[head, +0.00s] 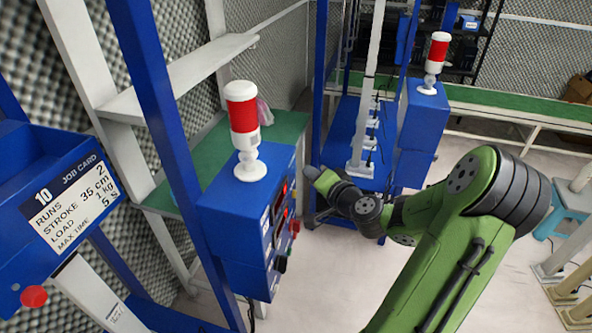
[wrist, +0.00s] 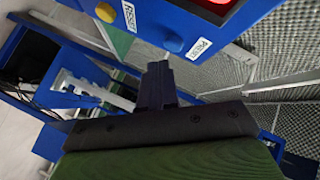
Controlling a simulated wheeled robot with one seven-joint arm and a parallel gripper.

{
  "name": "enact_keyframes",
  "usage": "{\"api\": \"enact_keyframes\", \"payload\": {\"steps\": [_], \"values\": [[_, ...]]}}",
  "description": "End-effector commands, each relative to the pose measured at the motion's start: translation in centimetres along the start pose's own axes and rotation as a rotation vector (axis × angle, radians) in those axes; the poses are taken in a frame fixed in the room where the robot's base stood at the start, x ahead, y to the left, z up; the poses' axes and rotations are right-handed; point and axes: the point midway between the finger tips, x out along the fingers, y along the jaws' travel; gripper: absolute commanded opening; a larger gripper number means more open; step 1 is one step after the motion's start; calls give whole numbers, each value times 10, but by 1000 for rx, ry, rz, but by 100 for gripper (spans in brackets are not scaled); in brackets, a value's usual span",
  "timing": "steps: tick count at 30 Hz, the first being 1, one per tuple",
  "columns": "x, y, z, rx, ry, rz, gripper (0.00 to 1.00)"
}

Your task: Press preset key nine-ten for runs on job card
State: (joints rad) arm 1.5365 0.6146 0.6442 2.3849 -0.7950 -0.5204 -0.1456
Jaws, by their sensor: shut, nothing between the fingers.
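The job card (head: 72,200) at the left of the head view is numbered 10 and reads RUNS 2, STROKE 35 cm, LOAD 1 kg; the last line is MAX TIME 5. The blue control box (head: 232,215) stands right of it, its panel seen at a steep angle, so its keys are not readable there. My gripper (head: 312,172) is just right of the panel. In the wrist view my gripper (wrist: 158,72) is shut and empty, below the panel edge. A yellow button (wrist: 105,12) and a blue button (wrist: 172,40) show beside RESET and PRESET labels. No nine-ten marking is readable.
A red and white beacon (head: 243,125) stands on the control box. A second blue box (head: 422,115) with a beacon is behind to the right. Blue posts and a white beam flank the panel. Grey floor (head: 335,265) is open below my arm.

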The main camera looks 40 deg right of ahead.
Motion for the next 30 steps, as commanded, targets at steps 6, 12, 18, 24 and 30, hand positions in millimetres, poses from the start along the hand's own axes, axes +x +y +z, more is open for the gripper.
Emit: {"api": "enact_keyframes", "payload": {"steps": [6,12,18,24,30], "values": [[4,-3,4,-1,-1,-1,0],[6,-4,4,1,0,0,0],[6,-5,4,0,0,0,0],[8,-6,6,0,0,0,0],[10,-7,7,-1,-1,0,0]]}}
